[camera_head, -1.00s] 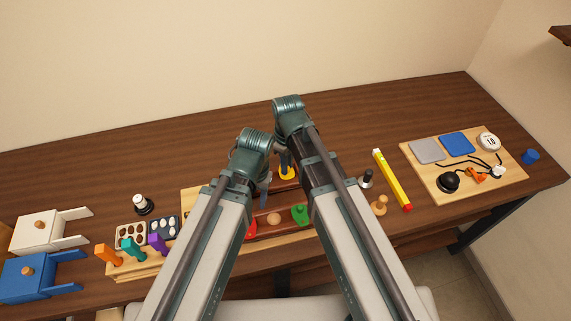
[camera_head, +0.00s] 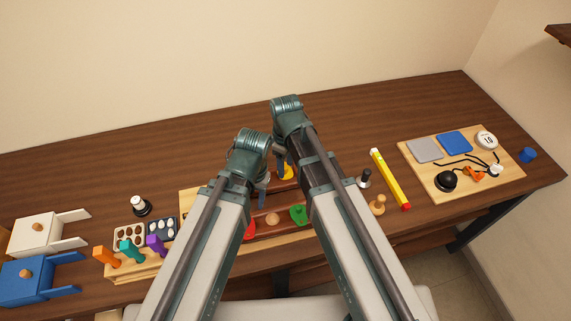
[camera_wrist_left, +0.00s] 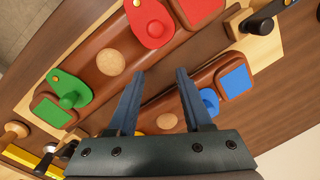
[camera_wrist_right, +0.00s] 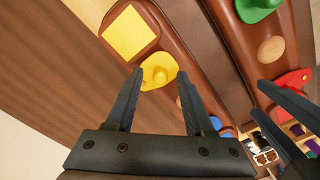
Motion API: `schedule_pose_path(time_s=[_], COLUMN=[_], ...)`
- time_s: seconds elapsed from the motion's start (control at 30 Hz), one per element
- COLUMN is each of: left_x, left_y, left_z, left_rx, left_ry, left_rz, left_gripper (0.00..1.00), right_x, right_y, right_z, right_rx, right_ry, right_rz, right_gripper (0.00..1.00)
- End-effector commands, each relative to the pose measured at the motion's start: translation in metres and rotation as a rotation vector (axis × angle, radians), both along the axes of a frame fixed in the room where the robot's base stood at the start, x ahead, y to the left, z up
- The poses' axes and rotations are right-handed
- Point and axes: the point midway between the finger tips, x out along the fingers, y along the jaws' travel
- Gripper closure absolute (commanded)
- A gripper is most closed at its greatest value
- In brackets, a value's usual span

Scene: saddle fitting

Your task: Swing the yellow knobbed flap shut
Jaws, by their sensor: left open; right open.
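The yellow knobbed flap (camera_wrist_right: 160,70) lies beside its yellow square (camera_wrist_right: 130,33), which is uncovered, in the right wrist view. Part of the flap shows between my wrists in the head view (camera_head: 286,172). My right gripper (camera_wrist_right: 160,73) is open, with its fingertips to either side of the flap's round knob (camera_wrist_right: 159,76). I cannot tell how far down they reach. My left gripper (camera_wrist_left: 160,73) is open and empty over the gap between the two brown bars. Its fingers also show at the right of the right wrist view (camera_wrist_right: 290,110).
A green flap (camera_wrist_left: 68,98), a red flap (camera_wrist_left: 150,24) and a blue flap (camera_wrist_left: 209,101) sit on the same fixture. A yellow bar (camera_head: 390,180) lies to its right. A peg block (camera_head: 130,252) stands left. The back of the table is clear.

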Motion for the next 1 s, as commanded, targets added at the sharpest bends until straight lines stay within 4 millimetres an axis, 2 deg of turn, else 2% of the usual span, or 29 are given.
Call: schedule_pose_path(time_s=[0.27, 0.47, 1.0], left_x=[0.000, 0.000, 0.000], left_y=[0.000, 0.000, 0.000], left_z=[0.005, 0.022, 0.104], left_rx=[0.000, 0.000, -0.001], left_ry=[0.000, 0.000, 0.000], left_rz=[0.000, -0.001, 0.003], left_gripper=[0.50, 0.50, 0.50], right_x=[0.000, 0.000, 0.000], right_y=[0.000, 0.000, 0.000], right_z=[0.005, 0.022, 0.103], right_rx=[0.000, 0.000, 0.000], right_ry=[0.000, 0.000, 0.000], right_rz=[0.000, 0.000, 0.000], right_gripper=[0.47, 0.47, 0.47])
